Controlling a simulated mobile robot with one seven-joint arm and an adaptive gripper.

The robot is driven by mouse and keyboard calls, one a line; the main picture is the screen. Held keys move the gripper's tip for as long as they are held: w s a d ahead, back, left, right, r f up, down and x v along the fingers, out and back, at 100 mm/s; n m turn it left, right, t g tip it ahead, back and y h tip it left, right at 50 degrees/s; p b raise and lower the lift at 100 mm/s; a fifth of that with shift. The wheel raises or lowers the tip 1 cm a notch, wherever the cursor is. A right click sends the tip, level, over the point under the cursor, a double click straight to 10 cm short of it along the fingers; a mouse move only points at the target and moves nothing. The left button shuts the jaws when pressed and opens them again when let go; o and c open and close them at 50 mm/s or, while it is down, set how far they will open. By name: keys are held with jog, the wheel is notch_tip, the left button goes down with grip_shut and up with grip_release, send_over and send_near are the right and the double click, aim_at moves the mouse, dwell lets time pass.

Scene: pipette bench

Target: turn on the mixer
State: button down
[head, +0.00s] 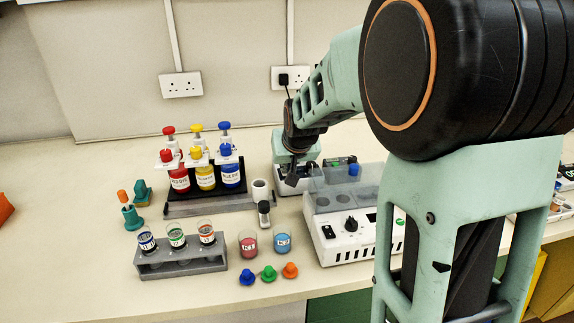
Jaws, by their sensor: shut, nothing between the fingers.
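A white machine (348,245) stands right of the bench's middle, with a clear lid, a black switch (328,232), a black knob (350,224) and a dark display on its front. A smaller pale green and white device (283,146) stands behind its left side. I cannot tell for sure which of the two is the mixer, or whether either is running. My gripper (292,180) is shut and empty, pointing down in front of the pale green device. Whether it touches that device cannot be told. My arm hides the white machine's right part.
A grey rack (180,267) holds several vials. Two small cups, a red one (248,243) and a blue one (283,240), stand left of the white machine, near loose coloured caps.

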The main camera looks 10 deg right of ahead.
jog(key=f+b, duration=0.1)
jog(key=b, duration=0.1)
jog(key=shift+s+f+b, duration=0.25)
jog(key=shift+f+b, duration=0.15)
jog(key=shift+r+p, duration=0.4)
jog(key=shift+p, duration=0.05)
jog(key=shift+r, duration=0.1)
jog(key=shift+r+p, duration=0.45)
jog(key=shift+r, duration=0.25)
